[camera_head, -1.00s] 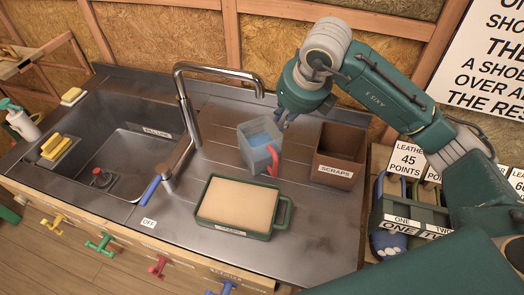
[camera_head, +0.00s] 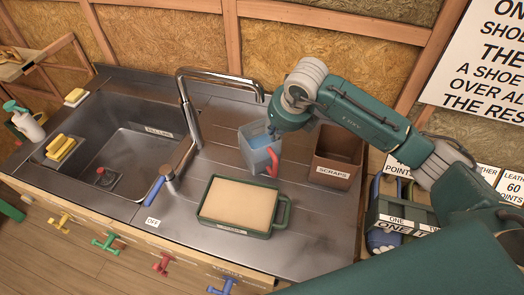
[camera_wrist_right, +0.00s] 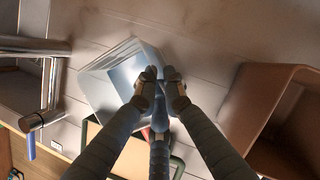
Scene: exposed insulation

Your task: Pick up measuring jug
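The measuring jug (camera_head: 258,156) is a translucent grey-blue container with a red handle (camera_head: 272,163). It stands upright on the steel counter, between the tap and the scraps bin. My right gripper (camera_head: 271,133) is low over the jug's right side near its rim, partly hiding it. In the right wrist view, the jug (camera_wrist_right: 105,88) lies at and left of the fingertips (camera_wrist_right: 158,92). The fingers are near each other there; whether they grip the jug is unclear. The handle is mostly hidden behind the fingers. My left gripper is not in view.
A green-handled tray (camera_head: 207,207) with a beige block is in front of the jug. The brown scraps bin (camera_head: 334,171) is close on the right. The tap (camera_head: 187,105) and sink (camera_head: 110,130) are on the left. Counter between them is clear.

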